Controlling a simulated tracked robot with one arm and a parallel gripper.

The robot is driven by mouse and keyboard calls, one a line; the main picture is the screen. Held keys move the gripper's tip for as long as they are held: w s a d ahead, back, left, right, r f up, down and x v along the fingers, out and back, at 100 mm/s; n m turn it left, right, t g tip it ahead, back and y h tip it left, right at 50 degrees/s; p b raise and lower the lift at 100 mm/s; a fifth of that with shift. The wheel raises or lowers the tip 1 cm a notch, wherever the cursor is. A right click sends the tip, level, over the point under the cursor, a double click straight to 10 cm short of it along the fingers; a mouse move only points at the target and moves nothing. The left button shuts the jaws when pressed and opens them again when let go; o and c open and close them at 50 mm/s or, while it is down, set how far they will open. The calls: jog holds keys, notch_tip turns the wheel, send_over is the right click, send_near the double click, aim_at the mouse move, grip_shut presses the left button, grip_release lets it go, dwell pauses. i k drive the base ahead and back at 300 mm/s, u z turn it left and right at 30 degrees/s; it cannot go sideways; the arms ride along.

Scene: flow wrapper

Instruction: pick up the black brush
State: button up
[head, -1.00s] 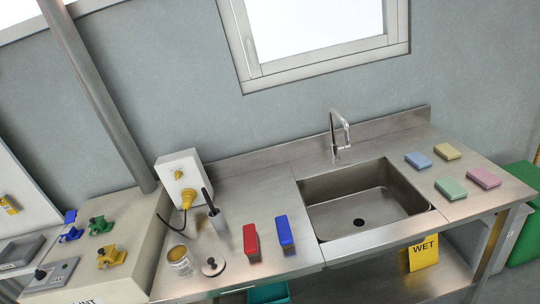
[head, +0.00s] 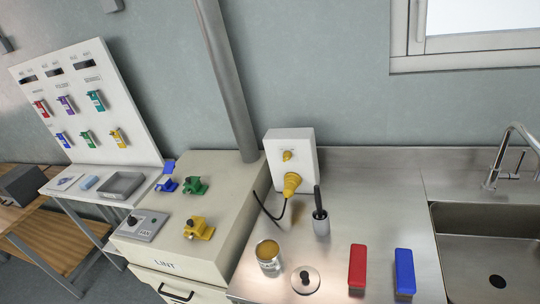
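The black brush (head: 317,199) stands upright in a small grey holder (head: 321,226) on the steel counter. Its dark handle sticks up out of the holder; its lower end is hidden inside. My gripper is not visible in the head view.
Left of the brush are a white box with a yellow plug (head: 291,184) and its black cable. In front are an open tin (head: 268,262) and a round lid with a knob (head: 305,282). A red block (head: 357,266) and a blue block (head: 404,272) lie to the right, before the sink (head: 485,245).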

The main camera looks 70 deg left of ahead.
aim_at(318, 198)
jog(key=u, duration=1.55)
jog(key=i, duration=1.05)
